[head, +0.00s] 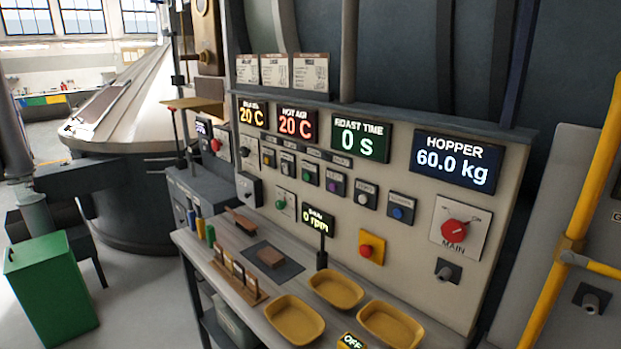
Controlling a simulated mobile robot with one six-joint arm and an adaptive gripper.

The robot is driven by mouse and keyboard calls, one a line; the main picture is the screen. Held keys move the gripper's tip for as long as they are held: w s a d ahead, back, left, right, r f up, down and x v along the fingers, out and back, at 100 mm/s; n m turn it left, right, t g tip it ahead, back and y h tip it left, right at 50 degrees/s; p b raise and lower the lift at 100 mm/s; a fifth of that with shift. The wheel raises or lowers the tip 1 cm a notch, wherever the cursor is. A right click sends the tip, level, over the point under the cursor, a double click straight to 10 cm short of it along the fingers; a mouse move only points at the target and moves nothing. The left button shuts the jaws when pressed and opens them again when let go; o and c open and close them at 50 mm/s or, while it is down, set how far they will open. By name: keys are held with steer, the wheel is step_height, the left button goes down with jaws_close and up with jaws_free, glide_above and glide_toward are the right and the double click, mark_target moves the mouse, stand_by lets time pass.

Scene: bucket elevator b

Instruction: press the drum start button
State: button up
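A beige control panel (400,225) stands behind a narrow bench in the head view. A small display (318,218) on its lower part reads "0 rpm"; its top line is too small to read surely. A green button (280,204) on a pale plate sits just left of that display. Another green button (308,177) sits in the row above, among buttons of other colours. The button labels are too small to read, so I cannot tell for sure which one is drum start. My gripper is not in view.
A red button on a yellow plate (371,248) and a red MAIN knob (455,230) are on the panel's right. Yellow trays (336,289) and wooden items lie on the bench below. A yellow rail (572,240) stands at right, a green bin (50,290) at left.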

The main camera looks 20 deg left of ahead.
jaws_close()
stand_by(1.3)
